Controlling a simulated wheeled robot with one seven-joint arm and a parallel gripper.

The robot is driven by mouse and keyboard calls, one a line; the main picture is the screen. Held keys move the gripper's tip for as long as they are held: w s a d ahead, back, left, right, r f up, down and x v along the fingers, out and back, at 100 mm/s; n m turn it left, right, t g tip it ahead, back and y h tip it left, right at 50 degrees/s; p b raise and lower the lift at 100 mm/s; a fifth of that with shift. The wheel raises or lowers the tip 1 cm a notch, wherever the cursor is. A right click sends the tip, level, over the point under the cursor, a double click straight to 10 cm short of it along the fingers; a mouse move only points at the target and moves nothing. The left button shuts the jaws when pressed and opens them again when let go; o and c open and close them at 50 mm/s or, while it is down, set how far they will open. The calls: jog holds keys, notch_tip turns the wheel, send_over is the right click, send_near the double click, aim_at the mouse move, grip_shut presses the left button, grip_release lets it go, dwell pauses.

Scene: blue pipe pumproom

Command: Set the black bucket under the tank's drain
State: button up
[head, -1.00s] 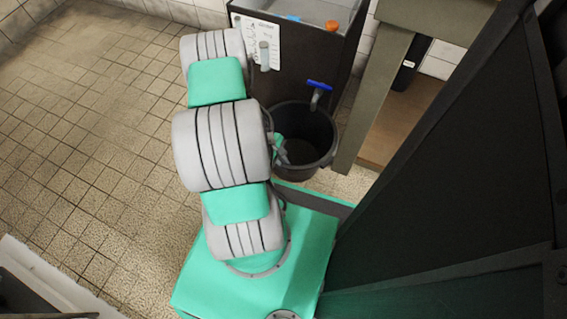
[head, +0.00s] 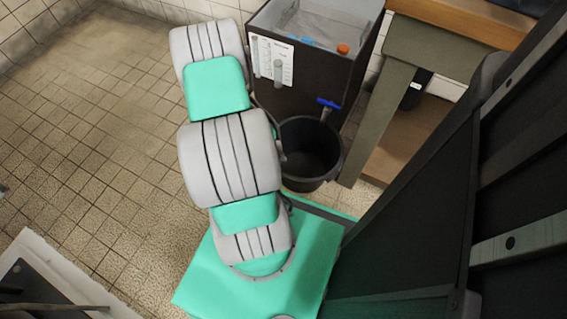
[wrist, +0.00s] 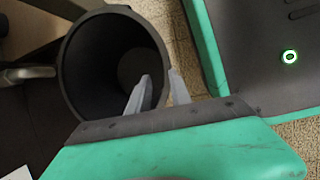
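The black bucket (head: 312,178) stands on the floor, upright, against the front of the dark tank (head: 297,93). The drain tap with its blue handle (head: 328,104) sticks out from the tank above the bucket's far rim. In the wrist view the open mouth of the bucket (wrist: 88,62) fills the upper left, and a grey metal spout (wrist: 28,73) shows at its left rim. My gripper (wrist: 159,76) is at the rim, one finger inside the mouth and one outside. The fingers stand apart with the wall between them. In the head view my arm mostly hides the gripper.
A grey-green bench (head: 378,125) stands close to the right of the bucket, with a wooden shelf (head: 405,145) below. A pale-edged platform (head: 45,255) is at the lower left. The tiled floor (head: 100,150) on the left is clear.

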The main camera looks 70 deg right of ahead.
jog(key=w+a+r+t, duration=0.2)
jog(key=w+a+r, duration=0.1)
jog(key=w+r, duration=0.45)
jog(key=w+a+r+t, duration=0.1)
jog(key=w+a+r, duration=0.3)
jog(key=w+r, duration=0.4)
jog(key=w+a+r+t, duration=0.1)
jog(key=w+a+r, duration=0.2)
jog(key=a+r, duration=0.3)
jog(key=w+a+r+t, duration=0.1)
jog(key=w+a+r, duration=0.25)
jog(key=a, duration=0.45)
jog(key=s+a+r, duration=0.2)
jog(key=a, duration=0.3)
jog(key=s+a+r+n+t+y, duration=0.1)
jog(key=a+r, duration=0.2)
jog(key=a, duration=0.2)
jog(key=shift+s+a+r, duration=0.2)
jog(key=shift+s, duration=0.2)
